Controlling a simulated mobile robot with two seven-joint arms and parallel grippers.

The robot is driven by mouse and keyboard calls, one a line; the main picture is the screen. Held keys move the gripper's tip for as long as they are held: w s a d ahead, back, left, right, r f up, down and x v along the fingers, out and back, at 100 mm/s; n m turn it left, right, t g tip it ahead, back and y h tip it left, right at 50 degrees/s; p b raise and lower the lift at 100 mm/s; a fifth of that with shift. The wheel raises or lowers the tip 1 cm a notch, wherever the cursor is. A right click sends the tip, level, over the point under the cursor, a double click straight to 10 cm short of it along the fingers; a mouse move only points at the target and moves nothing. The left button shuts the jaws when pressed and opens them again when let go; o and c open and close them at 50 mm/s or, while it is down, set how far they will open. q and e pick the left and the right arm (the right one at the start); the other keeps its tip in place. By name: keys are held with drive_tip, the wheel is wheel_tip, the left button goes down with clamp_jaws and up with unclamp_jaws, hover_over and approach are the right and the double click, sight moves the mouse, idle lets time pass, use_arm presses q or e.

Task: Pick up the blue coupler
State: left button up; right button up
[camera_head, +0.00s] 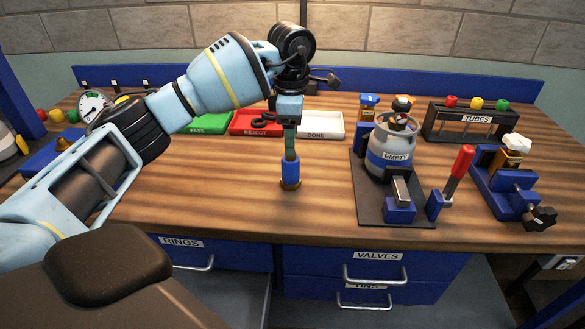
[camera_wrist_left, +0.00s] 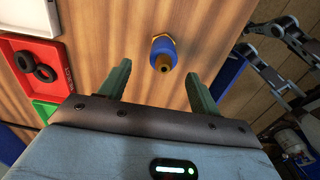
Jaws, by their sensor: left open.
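The blue coupler (camera_head: 290,171) stands upright on the wooden bench near its front, with a brass-coloured base. In the left wrist view the blue coupler (camera_wrist_left: 160,46) shows its brass tip, just beyond the gap between the fingers. My left gripper (camera_head: 290,150) points down from above, and its green fingers line up with the coupler's top in the head view. In the left wrist view my left gripper (camera_wrist_left: 159,70) is open, with nothing between its fingers. Whether the fingertips reach down beside the coupler cannot be told. My right gripper is not in view.
Behind are the green PASS tray (camera_head: 211,124), red REJECT tray (camera_head: 242,127) and white DONE tray (camera_head: 330,131). To the right, a grey EMPTY canister (camera_head: 381,161) stands on a dark plate (camera_head: 370,208). The bench around the coupler is clear.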

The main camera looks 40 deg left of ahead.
sight(290, 162)
use_arm(q)
wheel_tip(290, 162, down, 2)
drive_tip(key=shift+w+f, duration=0.15)
drive_tip(key=shift+f, duration=0.35)
drive_tip(key=shift+s+f+p, duration=0.15)
drive_tip(key=shift+s+f, duration=0.1)
drive_tip(key=shift+f, duration=0.9)
drive_tip(key=shift+s+f+p, duration=0.15)
drive_tip(key=shift+s+f, duration=0.05)
drive_tip(key=shift+f, duration=0.95)
drive_tip(key=shift+c, duration=0.3)
drive_tip(key=c, duration=1.1)
drive_tip(key=shift+c, duration=0.2)
drive_tip(key=shift+r, duration=0.1)
